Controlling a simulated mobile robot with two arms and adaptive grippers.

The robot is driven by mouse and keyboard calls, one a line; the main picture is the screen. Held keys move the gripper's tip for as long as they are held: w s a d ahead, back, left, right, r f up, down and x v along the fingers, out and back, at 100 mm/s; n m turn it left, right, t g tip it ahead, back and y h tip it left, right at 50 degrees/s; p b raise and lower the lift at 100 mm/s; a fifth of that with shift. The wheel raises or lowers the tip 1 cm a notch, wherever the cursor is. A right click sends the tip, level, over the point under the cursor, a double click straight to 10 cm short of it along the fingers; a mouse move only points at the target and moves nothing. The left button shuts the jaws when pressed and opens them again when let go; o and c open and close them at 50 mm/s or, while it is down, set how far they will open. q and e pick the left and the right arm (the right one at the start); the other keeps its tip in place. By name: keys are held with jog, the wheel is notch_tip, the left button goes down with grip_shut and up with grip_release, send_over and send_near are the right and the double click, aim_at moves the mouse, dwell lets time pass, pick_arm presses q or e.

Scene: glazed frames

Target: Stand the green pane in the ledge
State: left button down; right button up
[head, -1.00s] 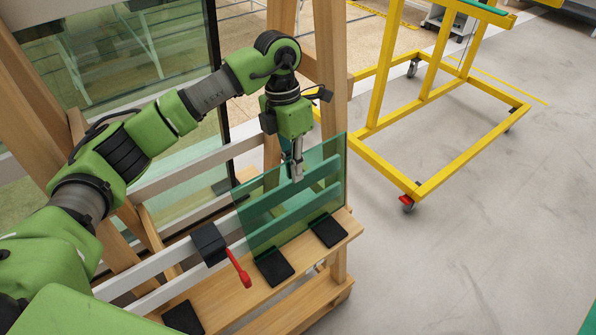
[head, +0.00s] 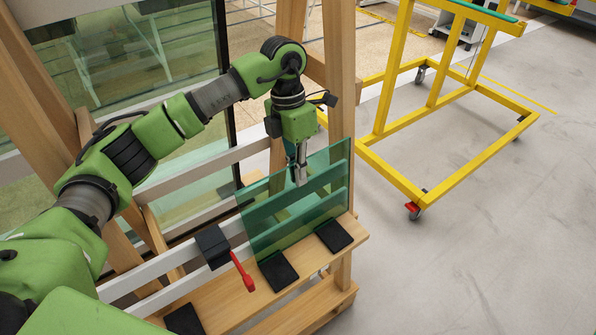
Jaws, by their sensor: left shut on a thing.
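The green pane (head: 272,212) is a see-through green sheet, upright and leaning a little against the pale rails of the wooden rack. My left gripper (head: 299,176) is shut on its top edge. The ledge (head: 220,312) is the wooden shelf low on the rack, with several black pads (head: 278,270) on it. The pane's lower edge is at the ledge, behind two of the pads; I cannot tell whether it touches the wood. My right gripper is not in view.
A black clamp (head: 212,246) with a red handle (head: 243,272) sits on the rail just left of the pane. A yellow wheeled cart (head: 440,185) stands at the right. The grey floor (head: 480,270) at the lower right is clear.

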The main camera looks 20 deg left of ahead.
pick_arm(q)
jog(key=shift+f, duration=0.15)
dwell(0.4)
dwell(0.4)
jog(key=c, duration=2.2)
grip_release()
jog(key=shift+o, duration=0.2)
jog(key=shift+s, duration=0.1)
jog(key=shift+f, duration=0.2)
notch_tip(320, 180, up, 12)
jog(key=w+a, duration=0.1)
jog(key=shift+w+a, duration=0.15)
jog(key=shift+a, duration=0.15)
